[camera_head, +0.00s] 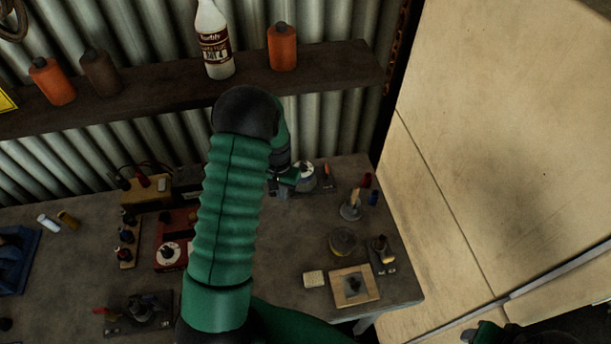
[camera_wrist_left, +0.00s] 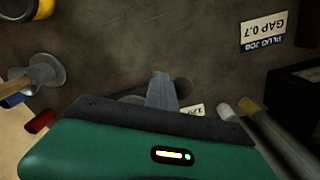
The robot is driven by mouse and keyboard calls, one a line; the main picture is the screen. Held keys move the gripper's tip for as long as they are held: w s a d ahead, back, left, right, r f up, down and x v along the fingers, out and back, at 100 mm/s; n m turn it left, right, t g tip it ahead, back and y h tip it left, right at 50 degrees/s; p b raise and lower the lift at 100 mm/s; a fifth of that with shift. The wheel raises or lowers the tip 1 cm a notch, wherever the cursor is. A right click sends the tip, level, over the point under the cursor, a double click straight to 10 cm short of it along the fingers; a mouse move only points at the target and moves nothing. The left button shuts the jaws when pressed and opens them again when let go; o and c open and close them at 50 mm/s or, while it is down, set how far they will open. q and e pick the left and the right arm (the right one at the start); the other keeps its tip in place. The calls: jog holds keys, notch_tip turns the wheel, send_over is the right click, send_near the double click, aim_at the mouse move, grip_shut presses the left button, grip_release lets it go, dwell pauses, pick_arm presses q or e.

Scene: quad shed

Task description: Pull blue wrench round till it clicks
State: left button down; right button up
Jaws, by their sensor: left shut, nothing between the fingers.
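My left arm arches over the bench in the head view, and my left gripper (camera_head: 286,179) is at the back of the bench, beside a pale round-topped device (camera_head: 306,177). The gripper is shut and empty. In the left wrist view a narrow grey-blue piece (camera_wrist_left: 162,92) sticks out past my green gripper housing; I cannot tell whether it is my fingers or a tool. A dark round part lies behind it, mostly hidden. No blue wrench can be made out for sure. A green and dark part of my right arm (camera_head: 488,334) shows at the bottom right edge.
A red box with a white dial (camera_head: 169,253) and a dark fixture (camera_head: 141,312) stand left of my arm. A wooden-framed plate (camera_head: 353,286) and a cup of tools (camera_head: 352,208) stand to the right. A shelf with bottles (camera_head: 300,75) runs behind.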

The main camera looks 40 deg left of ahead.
pick_arm(q)
jog(key=shift+s+d, duration=0.2)
jog(key=shift+d, duration=0.65)
jog(key=shift+r+p, duration=0.15)
jog(key=shift+p, duration=0.2)
notch_tip(320, 180, up, 9)
jog(key=p, duration=0.6)
jog(key=shift+p, duration=0.4)
